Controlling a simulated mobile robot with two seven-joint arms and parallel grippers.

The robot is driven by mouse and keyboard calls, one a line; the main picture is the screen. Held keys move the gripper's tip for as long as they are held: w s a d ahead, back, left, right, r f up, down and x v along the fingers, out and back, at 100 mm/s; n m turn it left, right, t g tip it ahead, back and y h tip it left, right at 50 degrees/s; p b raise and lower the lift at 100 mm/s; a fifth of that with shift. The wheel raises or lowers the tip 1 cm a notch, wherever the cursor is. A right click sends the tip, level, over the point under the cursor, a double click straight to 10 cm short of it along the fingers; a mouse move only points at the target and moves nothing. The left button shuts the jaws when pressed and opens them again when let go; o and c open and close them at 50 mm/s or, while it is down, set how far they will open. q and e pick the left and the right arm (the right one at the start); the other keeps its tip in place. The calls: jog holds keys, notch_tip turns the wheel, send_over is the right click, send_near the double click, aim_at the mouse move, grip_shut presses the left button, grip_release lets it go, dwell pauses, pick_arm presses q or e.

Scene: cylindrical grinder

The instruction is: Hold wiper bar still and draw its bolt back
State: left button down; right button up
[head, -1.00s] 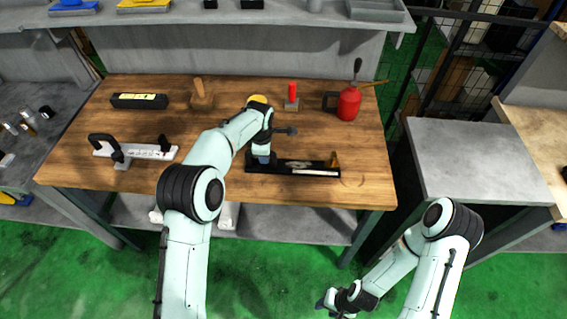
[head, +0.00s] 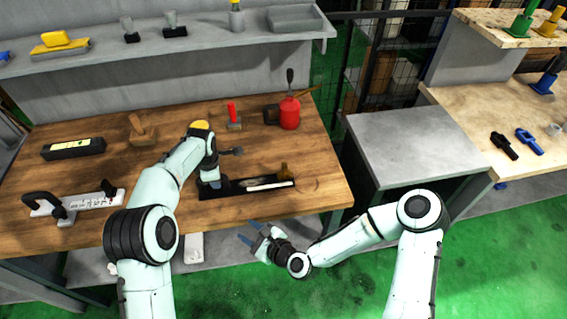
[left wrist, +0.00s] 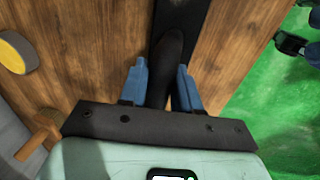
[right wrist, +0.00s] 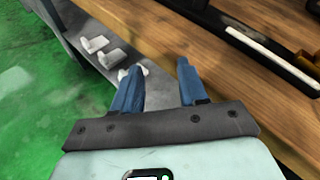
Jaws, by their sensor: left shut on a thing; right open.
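The wiper bar (head: 245,188) is a long black bar with a pale strip, lying on the wooden bench near its front edge. A small brownish upright piece (head: 284,173), perhaps its bolt, stands at the bar's right end; it also shows at the right edge of the right wrist view (right wrist: 308,64). My left gripper (head: 217,184) is at the bar's left end. In the left wrist view its blue fingers are shut on the bar's dark rounded grip (left wrist: 168,65). My right gripper (head: 248,233) is open and empty, in front of the bench edge and apart from the bar.
A red oil can (head: 289,113), a red-handled tool (head: 233,117), a wooden-handled block (head: 141,132), a black box (head: 73,149) and a white handled tool (head: 75,204) stand on the bench. A bare grey table (head: 415,145) is to the right.

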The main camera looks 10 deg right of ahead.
jog(key=w+r+m, duration=0.1)
jog(key=w+d+r+m+t, duration=0.1)
jog(key=w+r+m+t, duration=0.1)
jog(key=shift+d+m+h, duration=0.3)
jog(key=shift+d+h, duration=0.1)
jog(key=m+t+h, duration=0.5)
jog(key=m+h, duration=0.3)
send_near(283, 163)
jog(key=shift+s+d+f, duration=0.15)
jog(key=shift+s+f, duration=0.25)
jog(key=shift+f, duration=0.3)
jog(key=shift+w+d, duration=0.1)
jog(key=shift+w, duration=0.2)
jog(key=w, duration=1.1)
jog(key=shift+w, duration=0.1)
grip_shut()
